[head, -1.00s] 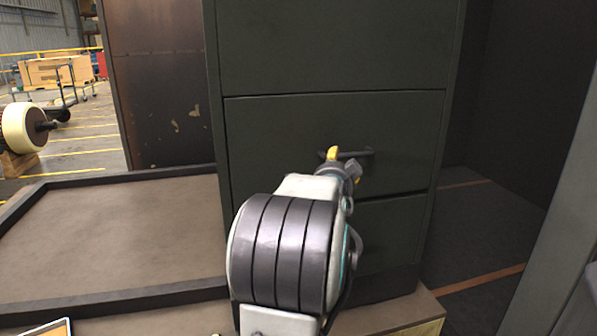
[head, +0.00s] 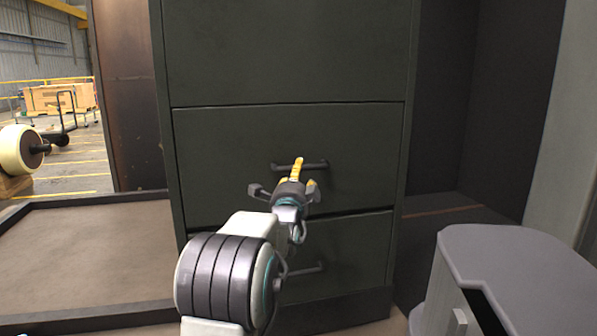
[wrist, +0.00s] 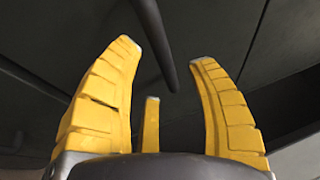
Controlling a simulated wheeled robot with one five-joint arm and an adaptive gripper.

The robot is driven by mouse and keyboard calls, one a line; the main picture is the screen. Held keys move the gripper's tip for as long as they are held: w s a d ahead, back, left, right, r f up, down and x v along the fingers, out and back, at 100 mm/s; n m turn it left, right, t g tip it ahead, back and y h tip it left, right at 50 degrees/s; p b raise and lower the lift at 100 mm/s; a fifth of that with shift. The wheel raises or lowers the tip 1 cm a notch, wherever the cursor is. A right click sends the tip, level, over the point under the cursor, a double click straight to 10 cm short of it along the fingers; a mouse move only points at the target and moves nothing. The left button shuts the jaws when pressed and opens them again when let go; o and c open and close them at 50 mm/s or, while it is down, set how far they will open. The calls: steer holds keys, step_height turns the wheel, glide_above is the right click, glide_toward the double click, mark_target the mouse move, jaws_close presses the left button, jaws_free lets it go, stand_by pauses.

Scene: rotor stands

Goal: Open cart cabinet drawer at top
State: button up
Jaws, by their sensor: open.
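A dark green cabinet (head: 285,50) stands in front of me. A drawer front (head: 220,150) with a dark bar handle (head: 320,165) sits below a plain panel with no handle in view. It looks closed. A lower drawer front (head: 355,250) has its own handle, partly behind my arm. My gripper (head: 303,172) is open at the upper handle, its yellow fingers overlapping it in the head view. In the wrist view the handle bar (wrist: 155,40) passes between the tips of my spread fingers (wrist: 165,52); I cannot tell whether they touch.
A low-rimmed brown platform (head: 80,250) lies left of the cabinet. A grey round-topped unit (head: 520,265) stands close at the lower right. A pale roller (head: 22,150) and wooden crates (head: 60,98) are farther back left.

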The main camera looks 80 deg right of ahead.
mark_target(286, 149)
steer(key=shift+d+r, duration=0.2)
steer(key=shift+d, duration=0.85)
steer(key=shift+d+r, duration=0.15)
steer(key=shift+d, duration=0.9)
steer(key=shift+c, duration=0.3)
jaws_close()
